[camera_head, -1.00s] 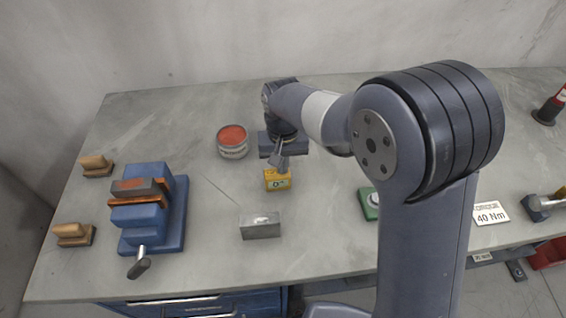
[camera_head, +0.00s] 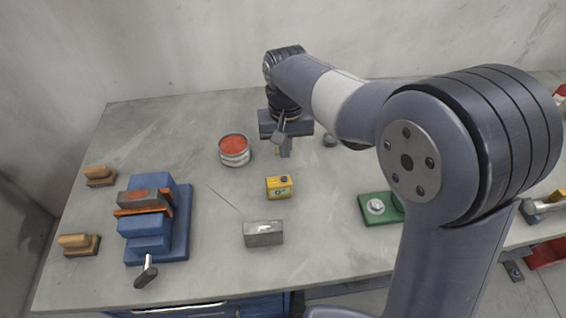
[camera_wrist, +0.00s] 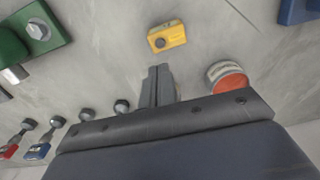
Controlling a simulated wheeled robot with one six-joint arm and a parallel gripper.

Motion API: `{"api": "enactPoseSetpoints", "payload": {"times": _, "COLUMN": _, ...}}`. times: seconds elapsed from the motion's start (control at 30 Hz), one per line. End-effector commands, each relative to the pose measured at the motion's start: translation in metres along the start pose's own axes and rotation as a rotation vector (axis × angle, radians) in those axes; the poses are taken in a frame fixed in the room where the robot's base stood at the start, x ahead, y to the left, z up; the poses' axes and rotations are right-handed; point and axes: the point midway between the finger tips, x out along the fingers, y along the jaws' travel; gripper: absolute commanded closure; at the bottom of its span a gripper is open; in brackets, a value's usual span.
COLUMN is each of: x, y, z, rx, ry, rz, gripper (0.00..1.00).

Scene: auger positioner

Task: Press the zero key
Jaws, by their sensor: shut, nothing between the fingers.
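A small yellow device (camera_head: 279,187) with a dark round key and a small display lies on the grey bench; the key's marking is too small to read. It also shows in the wrist view (camera_wrist: 166,37), ahead of the fingertips. My gripper (camera_head: 285,152) is shut and empty. It is behind the yellow device and appears raised above the bench, apart from it. In the wrist view the closed fingers (camera_wrist: 158,72) point toward the device with a gap between.
A tin with red contents (camera_head: 234,149) stands left of my gripper. A grey metal block (camera_head: 263,233) lies in front of the device. A blue vise (camera_head: 153,215) is at the left, and a green plate with a bolt (camera_head: 376,207) is at the right. Bare bench surrounds the device.

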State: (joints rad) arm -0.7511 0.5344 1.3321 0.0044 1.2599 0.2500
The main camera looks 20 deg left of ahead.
Motion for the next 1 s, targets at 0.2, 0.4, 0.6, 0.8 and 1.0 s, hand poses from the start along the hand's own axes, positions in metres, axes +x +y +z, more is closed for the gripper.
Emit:
{"api": "enactPoseSetpoints", "payload": {"times": 0.2, "x": -0.035, "y": -0.001, "z": -0.002, "rx": 0.0, "ry": 0.003, "rz": -0.001, "gripper": 1.0}}
{"api": "enactPoseSetpoints", "payload": {"times": 0.4, "x": -0.046, "y": -0.001, "z": -0.001, "rx": 0.0, "ry": 0.001, "rz": 0.0, "gripper": 1.0}}
{"api": "enactPoseSetpoints", "payload": {"times": 0.6, "x": -0.046, "y": -0.001, "z": -0.001, "rx": 0.0, "ry": 0.001, "rz": 0.0, "gripper": 1.0}}
{"api": "enactPoseSetpoints", "payload": {"times": 0.8, "x": -0.046, "y": -0.001, "z": -0.001, "rx": 0.0, "ry": 0.002, "rz": 0.0, "gripper": 1.0}}
{"api": "enactPoseSetpoints", "payload": {"times": 1.0, "x": -0.046, "y": -0.001, "z": -0.001, "rx": 0.0, "ry": 0.002, "rz": 0.0, "gripper": 1.0}}
